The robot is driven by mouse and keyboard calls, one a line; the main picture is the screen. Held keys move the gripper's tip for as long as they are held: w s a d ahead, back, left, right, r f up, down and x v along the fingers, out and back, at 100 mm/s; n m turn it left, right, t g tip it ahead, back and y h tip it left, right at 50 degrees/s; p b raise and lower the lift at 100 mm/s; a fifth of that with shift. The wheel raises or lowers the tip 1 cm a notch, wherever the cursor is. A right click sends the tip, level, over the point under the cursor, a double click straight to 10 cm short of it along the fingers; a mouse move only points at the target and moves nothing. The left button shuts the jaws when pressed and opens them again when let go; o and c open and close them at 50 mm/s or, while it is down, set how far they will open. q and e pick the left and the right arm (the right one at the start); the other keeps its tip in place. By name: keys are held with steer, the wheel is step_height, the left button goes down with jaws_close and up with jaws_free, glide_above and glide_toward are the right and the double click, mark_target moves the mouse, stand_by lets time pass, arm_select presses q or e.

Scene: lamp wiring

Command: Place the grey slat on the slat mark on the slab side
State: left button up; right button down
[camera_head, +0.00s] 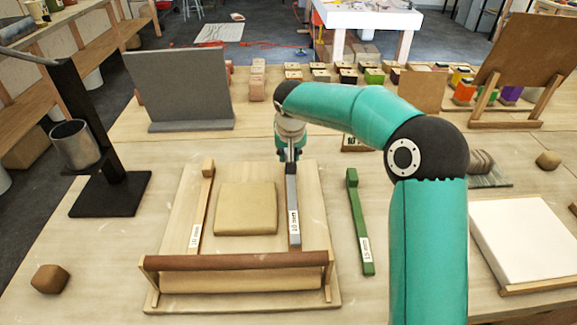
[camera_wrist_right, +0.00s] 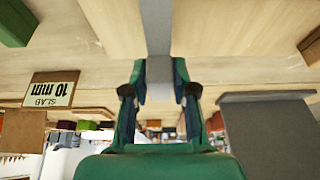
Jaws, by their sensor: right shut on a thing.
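The grey slat (camera_head: 293,225), labelled 10 mm, lies lengthwise just right of the tan clay slab (camera_head: 246,208) over the wooden board (camera_head: 183,285). A narrow gap shows between slat and slab. My right gripper (camera_head: 290,160) is shut on the slat's far end; in the right wrist view the fingers (camera_wrist_right: 160,85) close on both sides of the grey slat (camera_wrist_right: 158,25). I cannot tell whether the slat rests on the board. No slat mark shows. A pale wooden slat (camera_head: 201,210) lies left of the slab. My left gripper is not in view.
A brown roller (camera_head: 235,262) spans the board's front on a wooden stand. A green 15 mm slat (camera_head: 361,225) lies right of the board. A black stand with a metal cup (camera_head: 75,145) is at left, a grey panel (camera_head: 180,88) behind, a white block (camera_head: 525,240) at right.

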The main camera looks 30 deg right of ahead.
steer(key=shift+f, duration=2)
steer(key=c, duration=0.9)
jaws_free()
steer(key=shift+c, duration=0.2)
steer(key=shift+r, duration=0.15)
steer(key=v, duration=1.1)
steer(key=shift+s+a+r+b, duration=0.15)
steer(key=shift+r+b, duration=0.15)
steer(key=shift+r, duration=0.05)
